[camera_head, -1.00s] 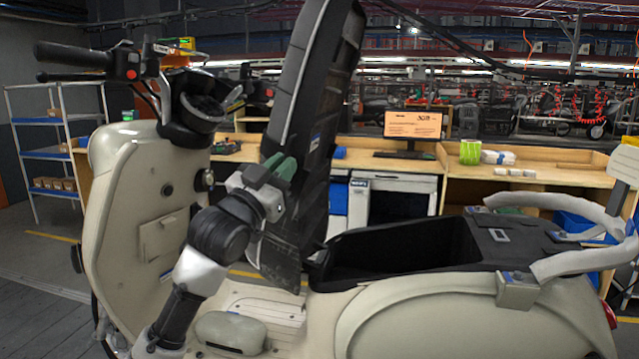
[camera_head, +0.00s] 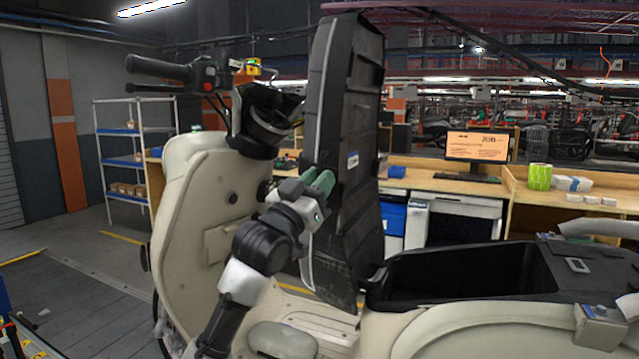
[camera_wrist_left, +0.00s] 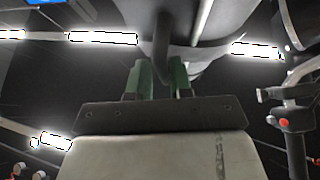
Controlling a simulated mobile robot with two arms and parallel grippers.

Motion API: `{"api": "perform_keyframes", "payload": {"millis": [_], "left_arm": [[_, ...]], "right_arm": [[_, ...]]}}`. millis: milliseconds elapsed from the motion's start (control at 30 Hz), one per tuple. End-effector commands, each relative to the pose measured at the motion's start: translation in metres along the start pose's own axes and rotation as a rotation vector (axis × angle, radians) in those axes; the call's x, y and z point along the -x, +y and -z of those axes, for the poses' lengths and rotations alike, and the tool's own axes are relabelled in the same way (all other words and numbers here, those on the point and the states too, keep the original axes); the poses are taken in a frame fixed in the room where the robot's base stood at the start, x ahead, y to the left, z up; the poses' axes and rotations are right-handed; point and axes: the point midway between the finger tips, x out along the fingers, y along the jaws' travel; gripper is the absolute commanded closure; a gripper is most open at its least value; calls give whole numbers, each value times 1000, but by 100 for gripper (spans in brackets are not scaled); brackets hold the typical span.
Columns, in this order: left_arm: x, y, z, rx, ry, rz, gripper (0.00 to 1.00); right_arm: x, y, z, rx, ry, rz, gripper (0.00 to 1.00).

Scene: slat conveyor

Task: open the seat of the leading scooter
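The cream scooter (camera_head: 450,330) fills the lower part of the head view. Its black seat (camera_head: 345,150) stands nearly upright on edge, showing its ribbed underside, and the dark storage bay (camera_head: 470,272) behind it is uncovered. My left gripper (camera_head: 322,182) is at the front side of the raised seat, about mid-height, with its green fingers close to the seat edge. Whether they touch it I cannot tell. My right gripper is not in view.
The scooter's handlebar (camera_head: 165,70) and cream front shield (camera_head: 190,200) are left of my left arm. Behind stand a wooden workbench (camera_head: 450,190) with a monitor (camera_head: 478,146), and a shelf rack (camera_head: 125,150). The floor at the far left is mostly clear.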

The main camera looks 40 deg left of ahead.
Motion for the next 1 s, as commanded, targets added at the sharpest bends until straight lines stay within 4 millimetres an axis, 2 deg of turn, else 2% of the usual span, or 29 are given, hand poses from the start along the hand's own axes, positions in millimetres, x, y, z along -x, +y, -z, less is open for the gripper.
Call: {"api": "perform_keyframes", "payload": {"millis": [33, 100, 567, 667, 1000], "left_arm": [[0, 0, 0, 0, -1, -1, 72], [0, 1, 0, 1, -1, -2, 63], [4, 2, -3, 1, -4, -4, 63], [15, 2, -5, 0, -4, -4, 63], [82, 2, -6, 0, -6, -4, 63]], "right_arm": [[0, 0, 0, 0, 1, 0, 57], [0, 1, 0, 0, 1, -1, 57], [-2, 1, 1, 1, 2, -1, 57], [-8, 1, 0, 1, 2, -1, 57], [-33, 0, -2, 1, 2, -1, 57]]}}
